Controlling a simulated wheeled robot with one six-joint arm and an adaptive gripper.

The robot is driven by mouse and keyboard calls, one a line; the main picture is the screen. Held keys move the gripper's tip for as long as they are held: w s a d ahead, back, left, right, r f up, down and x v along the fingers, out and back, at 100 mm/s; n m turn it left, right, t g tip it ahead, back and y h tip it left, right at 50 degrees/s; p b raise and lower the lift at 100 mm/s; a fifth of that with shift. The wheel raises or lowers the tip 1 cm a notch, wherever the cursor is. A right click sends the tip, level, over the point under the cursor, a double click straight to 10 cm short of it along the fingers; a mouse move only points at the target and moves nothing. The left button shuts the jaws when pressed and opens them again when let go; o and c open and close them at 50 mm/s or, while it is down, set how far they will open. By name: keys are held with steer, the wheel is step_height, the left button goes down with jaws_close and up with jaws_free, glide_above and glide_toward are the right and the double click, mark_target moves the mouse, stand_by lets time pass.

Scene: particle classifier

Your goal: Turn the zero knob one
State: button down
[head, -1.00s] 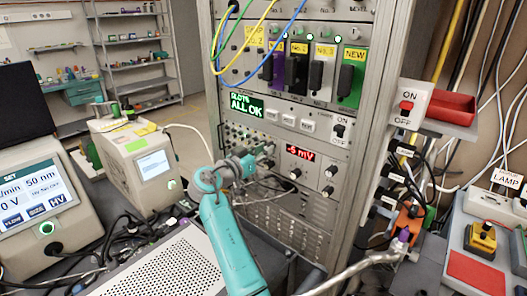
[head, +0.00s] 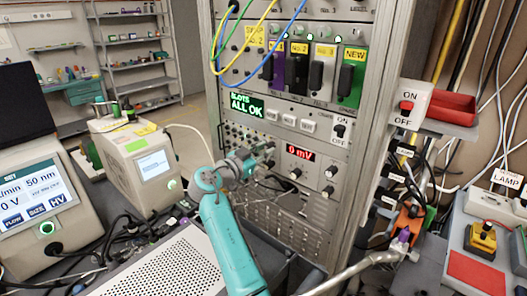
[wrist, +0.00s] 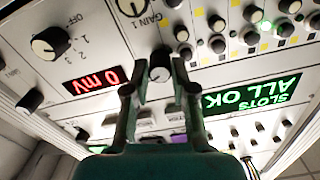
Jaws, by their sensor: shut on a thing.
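The zero knob (wrist: 160,66) is a small dark round knob with a pale face on the rack's grey panel. In the wrist view, which is upside down, it sits between the two fingertips of my gripper (wrist: 154,84), which is shut on it. Its label cannot be read. The red display (wrist: 95,80) beside it reads 0 mV, as it does in the head view (head: 300,152). There my gripper (head: 270,163) reaches the panel left of this display, and the gripped knob is hard to make out.
The GAIN 1 knob (wrist: 134,6) and a rotary switch marked OFF (wrist: 51,43) are close by. Rows of small knobs and sockets crowd the panel. The green display (head: 243,105) reads SLOTS ALL OK. Yellow and blue cables (head: 271,55) hang above. Instruments stand at the left.

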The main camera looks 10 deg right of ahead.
steer(key=c, duration=0.9)
jaws_free()
steer(key=shift+c, duration=0.2)
steer(key=shift+a, duration=0.1)
steer(key=v, duration=1.1)
steer(key=shift+s+a, duration=0.25)
steer(key=shift+a, duration=0.05)
